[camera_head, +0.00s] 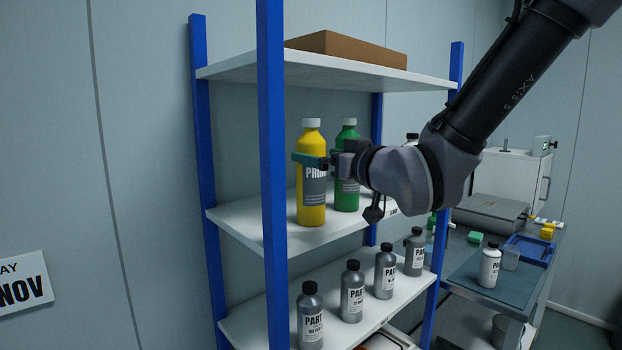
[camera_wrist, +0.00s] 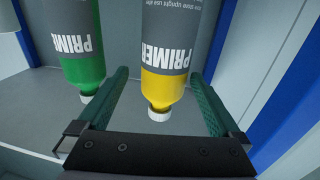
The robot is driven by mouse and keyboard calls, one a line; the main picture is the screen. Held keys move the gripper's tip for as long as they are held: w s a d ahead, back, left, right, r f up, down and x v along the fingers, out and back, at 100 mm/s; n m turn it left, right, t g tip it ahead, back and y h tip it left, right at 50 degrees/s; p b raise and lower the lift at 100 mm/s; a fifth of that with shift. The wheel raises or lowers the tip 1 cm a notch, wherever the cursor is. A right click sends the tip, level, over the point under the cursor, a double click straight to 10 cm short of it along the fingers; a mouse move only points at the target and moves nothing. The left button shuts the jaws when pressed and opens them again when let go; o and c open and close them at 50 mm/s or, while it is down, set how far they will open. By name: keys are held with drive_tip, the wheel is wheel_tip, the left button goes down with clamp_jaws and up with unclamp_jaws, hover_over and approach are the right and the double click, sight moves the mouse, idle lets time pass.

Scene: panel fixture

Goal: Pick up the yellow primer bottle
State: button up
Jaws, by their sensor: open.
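The yellow primer bottle (camera_head: 312,206) stands upright on the middle shelf, near its front left corner. It has a white cap and a grey label. My gripper (camera_head: 314,161) is at the bottle's upper part, with its green fingers on either side of it. In the wrist view, the yellow bottle (camera_wrist: 164,88) sits between the two open green fingers (camera_wrist: 160,100), with a visible gap at least on the right. A green primer bottle (camera_head: 346,196) stands just to the right and behind; it also shows left of the fingers in the wrist view (camera_wrist: 82,68).
The shelf unit has blue posts; its front left post (camera_head: 272,180) stands close to the yellow bottle. A cardboard box (camera_head: 345,48) lies on the top shelf. Several grey bottles (camera_head: 352,295) stand on the lower shelf. A workbench (camera_head: 470,275) is at right.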

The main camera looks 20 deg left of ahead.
drive_tip(key=x, duration=0.6)
drive_tip(key=shift+s+a, duration=0.2)
clamp_jaws()
drive_tip(key=shift+r, duration=0.1)
